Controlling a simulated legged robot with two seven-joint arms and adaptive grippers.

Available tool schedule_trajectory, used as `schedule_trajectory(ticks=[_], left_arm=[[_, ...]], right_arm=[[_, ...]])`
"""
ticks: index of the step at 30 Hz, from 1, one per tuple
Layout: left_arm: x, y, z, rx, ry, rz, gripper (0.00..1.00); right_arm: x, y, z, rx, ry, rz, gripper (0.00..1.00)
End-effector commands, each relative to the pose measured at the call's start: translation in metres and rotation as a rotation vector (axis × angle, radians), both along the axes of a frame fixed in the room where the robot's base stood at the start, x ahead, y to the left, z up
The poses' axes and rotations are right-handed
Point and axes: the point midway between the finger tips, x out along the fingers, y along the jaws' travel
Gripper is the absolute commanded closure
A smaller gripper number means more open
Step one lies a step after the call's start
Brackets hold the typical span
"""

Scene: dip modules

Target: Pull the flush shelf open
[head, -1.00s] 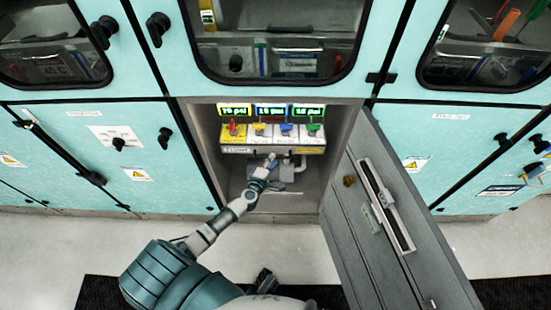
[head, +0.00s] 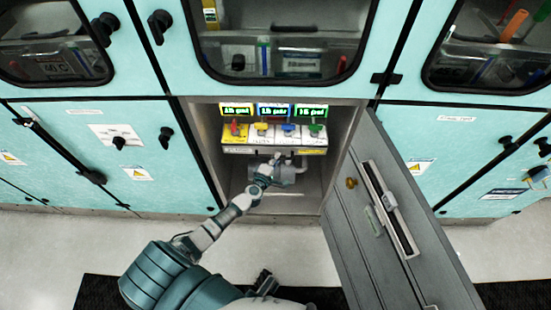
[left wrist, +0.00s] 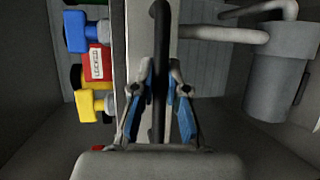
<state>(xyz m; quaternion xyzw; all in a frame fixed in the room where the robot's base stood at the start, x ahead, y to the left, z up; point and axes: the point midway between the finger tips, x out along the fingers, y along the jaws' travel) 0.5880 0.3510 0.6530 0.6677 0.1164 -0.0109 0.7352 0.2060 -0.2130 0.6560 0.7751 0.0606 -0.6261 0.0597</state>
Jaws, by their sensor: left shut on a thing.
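The flush shelf (head: 272,150) sits inside the open grey cabinet, with red, yellow, blue and green valve handles along it. Its pale front (left wrist: 188,60) shows edge-on in the left wrist view, with a dark bar handle (left wrist: 160,40) running along it. My left gripper (head: 272,166) reaches into the cabinet just below the valves. In the left wrist view its two blue-sided fingers (left wrist: 161,85) are closed on either side of the handle. The gripper hides part of the handle in the head view.
The grey cabinet door (head: 375,225) stands open on the right. A grey cylinder with pipes (left wrist: 275,85) lies close beside the shelf in the left wrist view. Three lit displays (head: 273,109) sit above the valves. Teal cabinets flank the opening.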

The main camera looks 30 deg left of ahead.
Motion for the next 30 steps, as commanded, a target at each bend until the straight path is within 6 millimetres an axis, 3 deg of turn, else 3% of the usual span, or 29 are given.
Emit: schedule_trajectory(ticks=[4, 11, 21, 30], left_arm=[[-0.008, 0.002, -0.002, 0.004, 0.006, 0.012, 1.0], [-0.04, -0.017, -0.002, 0.002, 0.01, 0.013, 1.0], [-0.118, -0.063, -0.002, 0.003, 0.01, 0.015, 1.0], [-0.189, -0.106, -0.004, 0.003, 0.01, 0.015, 1.0]], right_arm=[[0.002, 0.001, 0.001, 0.002, -0.01, 0.0, 0.6], [0.009, 0.002, -0.033, 0.001, 0.005, 0.0, 0.6], [0.012, 0.005, -0.086, -0.001, 0.02, 0.006, 0.6], [0.009, 0.005, -0.106, -0.002, 0.025, 0.008, 0.6]])
